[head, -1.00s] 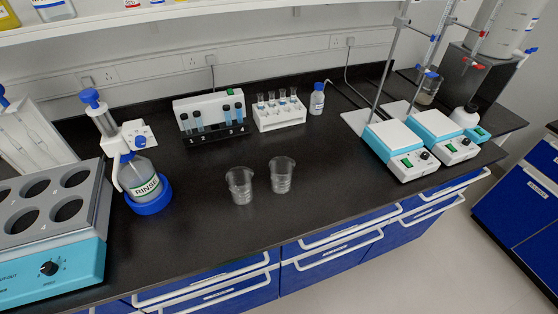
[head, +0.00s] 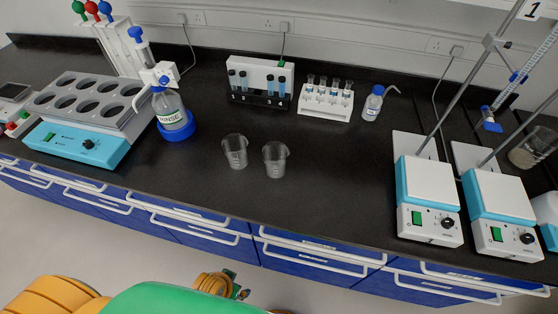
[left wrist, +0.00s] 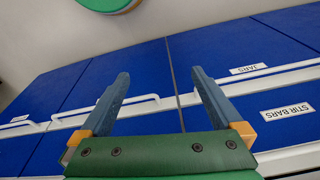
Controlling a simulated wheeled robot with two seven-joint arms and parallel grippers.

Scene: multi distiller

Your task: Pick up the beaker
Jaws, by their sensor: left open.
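Two empty clear glass beakers stand upright side by side on the black bench in the head view: a left beaker (head: 235,152) and a right beaker (head: 275,160). My left gripper shows in the left wrist view (left wrist: 160,76), open and empty. Its two fingers point towards the blue drawer fronts, and no beaker shows in that view. In the head view, green and orange parts of my arm are at the bottom edge, below and in front of the bench; the fingers cannot be made out there. My right gripper is not in view.
Tube racks (head: 326,103) and a small bottle (head: 372,103) are behind. Two hotplates (head: 430,185) with stands are on the right. Blue drawers (head: 205,235) with white handles line the bench front.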

